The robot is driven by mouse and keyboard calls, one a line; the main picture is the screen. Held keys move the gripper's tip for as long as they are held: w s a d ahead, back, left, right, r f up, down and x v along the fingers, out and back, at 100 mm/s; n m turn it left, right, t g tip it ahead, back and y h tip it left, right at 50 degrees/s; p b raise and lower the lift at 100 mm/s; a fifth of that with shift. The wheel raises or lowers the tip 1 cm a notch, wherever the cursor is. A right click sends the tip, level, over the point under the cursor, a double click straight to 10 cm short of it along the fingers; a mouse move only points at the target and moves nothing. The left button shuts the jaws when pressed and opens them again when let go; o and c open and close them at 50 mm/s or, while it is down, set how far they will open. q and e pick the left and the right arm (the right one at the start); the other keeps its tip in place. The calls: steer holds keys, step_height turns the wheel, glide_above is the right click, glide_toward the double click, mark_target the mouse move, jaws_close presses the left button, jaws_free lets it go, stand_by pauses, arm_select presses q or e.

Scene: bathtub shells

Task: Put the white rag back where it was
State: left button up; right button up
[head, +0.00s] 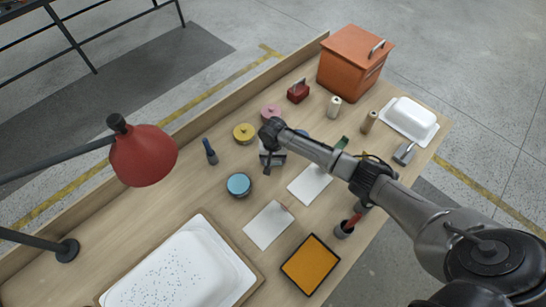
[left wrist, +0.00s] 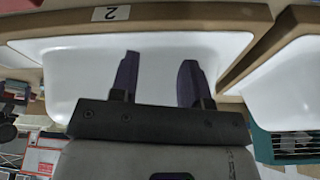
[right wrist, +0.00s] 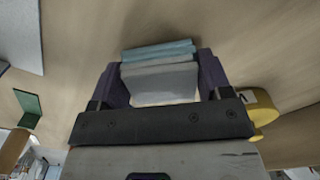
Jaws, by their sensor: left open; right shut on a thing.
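My right gripper (head: 270,165) is over the middle of the wooden bench, pointing down. In the right wrist view it is shut on a folded grey-white rag (right wrist: 160,82), which fills the gap between its fingers. A blue-grey folded layer (right wrist: 158,50) shows just beyond it; I cannot tell if it is held too. In the head view the rag is mostly hidden by my gripper. My left gripper (left wrist: 160,85) is open and empty in front of a white tub shell (left wrist: 75,70) with a "2" label on its rim. It is not visible in the head view.
Two flat white sheets (head: 310,184) (head: 269,225) lie right of and below my right gripper. A yellow tin (head: 244,133), a blue-topped tin (head: 239,185) and a dark-blue handled tool (head: 210,151) stand near it. A red lamp (head: 143,155) overhangs the left side.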

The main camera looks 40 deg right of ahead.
steer(key=shift+f, duration=0.15)
steer(key=o, duration=0.9)
steer(key=shift+c, duration=0.2)
steer(key=shift+o, duration=0.5)
step_height(320, 180, up, 10)
steer(key=shift+r+p, duration=0.25)
steer(key=shift+p, duration=0.8)
steer(key=shift+r, duration=0.95)
